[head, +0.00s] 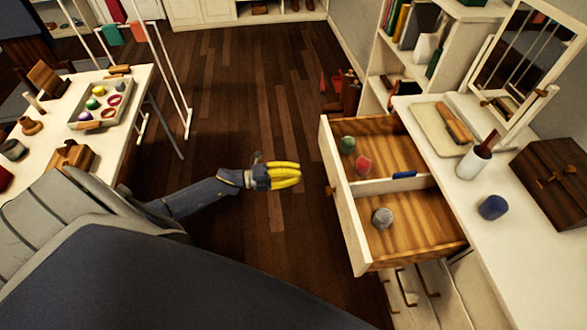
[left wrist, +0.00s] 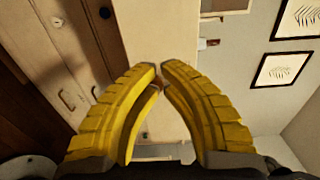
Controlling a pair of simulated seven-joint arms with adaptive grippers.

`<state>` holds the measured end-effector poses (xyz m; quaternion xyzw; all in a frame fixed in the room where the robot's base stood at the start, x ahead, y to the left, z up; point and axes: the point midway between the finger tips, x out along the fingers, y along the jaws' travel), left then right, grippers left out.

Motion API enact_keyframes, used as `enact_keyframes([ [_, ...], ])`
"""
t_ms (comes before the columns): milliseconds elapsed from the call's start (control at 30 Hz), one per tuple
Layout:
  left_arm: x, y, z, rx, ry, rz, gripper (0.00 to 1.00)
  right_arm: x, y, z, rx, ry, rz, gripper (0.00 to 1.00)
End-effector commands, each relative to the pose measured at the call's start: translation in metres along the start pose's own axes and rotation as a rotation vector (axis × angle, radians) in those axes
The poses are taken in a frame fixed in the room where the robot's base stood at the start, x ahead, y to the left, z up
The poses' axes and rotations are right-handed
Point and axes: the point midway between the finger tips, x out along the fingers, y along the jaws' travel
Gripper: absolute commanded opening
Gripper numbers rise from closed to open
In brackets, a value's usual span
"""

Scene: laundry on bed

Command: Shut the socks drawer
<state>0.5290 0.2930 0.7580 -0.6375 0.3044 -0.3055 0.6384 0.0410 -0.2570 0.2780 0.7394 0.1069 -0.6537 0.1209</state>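The socks drawer (head: 345,205) is pulled out from the white dresser at the right of the head view. A green ball (head: 347,144) and a red ball (head: 363,165) lie in the far compartment, and a grey ball (head: 382,217) in the near one. A small blue item (head: 403,174) lies at the divider. My left gripper (head: 299,174), with yellow fingers, is left of the drawer front and apart from it. My right gripper is out of view.
The dresser top holds a tray (head: 432,139), a cup (head: 472,162), a dark blue ball (head: 493,207), a wooden box (head: 556,175) and a mirror. A white table (head: 125,110) stands at left. The floor (head: 245,100) between is mostly clear.

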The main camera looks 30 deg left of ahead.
Motion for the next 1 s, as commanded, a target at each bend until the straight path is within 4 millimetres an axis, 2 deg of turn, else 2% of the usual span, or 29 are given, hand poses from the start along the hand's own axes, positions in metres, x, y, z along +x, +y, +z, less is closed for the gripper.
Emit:
enact_keyframes([
  [33,0.011,-0.001,0.000,0.000,0.001,-0.003,0.00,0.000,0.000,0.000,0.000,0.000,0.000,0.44],
  [200,0.042,-0.001,0.000,-0.001,0.000,-0.002,0.00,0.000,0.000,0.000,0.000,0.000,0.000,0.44],
  [500,0.084,0.000,0.000,-0.001,-0.001,0.000,0.00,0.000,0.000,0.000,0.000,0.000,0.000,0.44],
  [700,0.099,0.001,0.001,-0.002,-0.002,0.001,0.00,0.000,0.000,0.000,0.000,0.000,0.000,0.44],
  [1000,0.105,0.001,0.000,-0.002,-0.001,0.001,0.00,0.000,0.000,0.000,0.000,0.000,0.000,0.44],
])
